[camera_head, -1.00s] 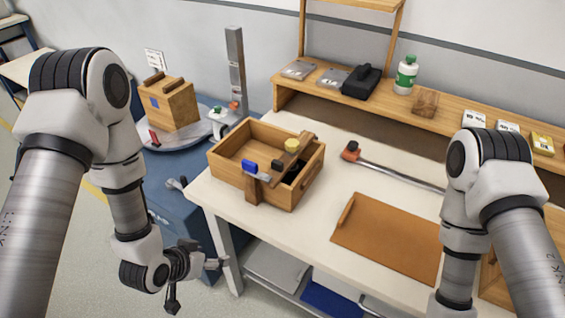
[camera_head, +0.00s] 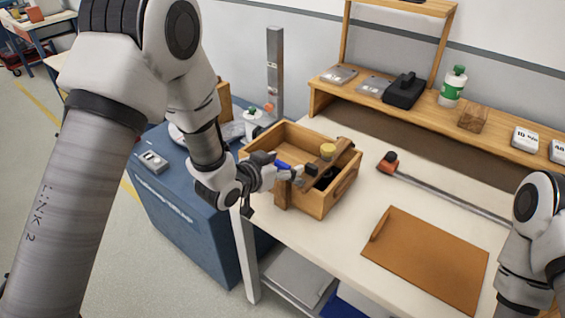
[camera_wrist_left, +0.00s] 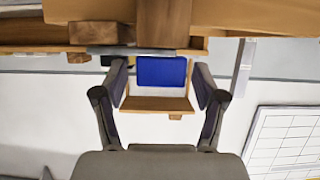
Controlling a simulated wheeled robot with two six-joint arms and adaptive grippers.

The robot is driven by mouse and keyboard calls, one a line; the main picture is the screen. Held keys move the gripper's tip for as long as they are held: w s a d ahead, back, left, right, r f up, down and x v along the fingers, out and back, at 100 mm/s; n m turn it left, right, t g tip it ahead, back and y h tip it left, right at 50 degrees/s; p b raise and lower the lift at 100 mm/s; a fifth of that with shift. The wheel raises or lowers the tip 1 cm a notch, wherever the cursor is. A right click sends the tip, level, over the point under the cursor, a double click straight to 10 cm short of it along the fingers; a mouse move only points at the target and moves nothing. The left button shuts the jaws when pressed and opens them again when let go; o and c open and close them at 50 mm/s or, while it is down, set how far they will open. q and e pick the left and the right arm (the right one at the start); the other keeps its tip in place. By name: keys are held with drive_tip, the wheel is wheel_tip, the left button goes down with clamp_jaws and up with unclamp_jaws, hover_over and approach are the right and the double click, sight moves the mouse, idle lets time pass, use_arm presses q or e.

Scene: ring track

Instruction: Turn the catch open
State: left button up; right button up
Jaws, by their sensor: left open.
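The catch shows as a blue tab (camera_head: 283,166) on the near wall of an open wooden box (camera_head: 322,203) on the workbench. My left gripper (camera_head: 285,174) is at this near wall, by the tab, and partly covers it. In the left wrist view the blue tab (camera_wrist_left: 162,71) lies between the two open fingers, with a gap on each side. A grey metal strip (camera_wrist_left: 130,50) runs just above it. Whether the tab is deep between the fingertips or only in line with them I cannot tell. My right gripper is out of view.
A brown board (camera_head: 426,247) and a long rod with an orange end (camera_head: 440,190) lie to the right. A blue cabinet (camera_head: 190,225) stands left of the bench. A shelf (camera_head: 420,112) runs behind.

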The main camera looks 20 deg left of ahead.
use_arm(q)
drive_tip(key=c, duration=1.2)
drive_tip(key=shift+o, duration=0.2)
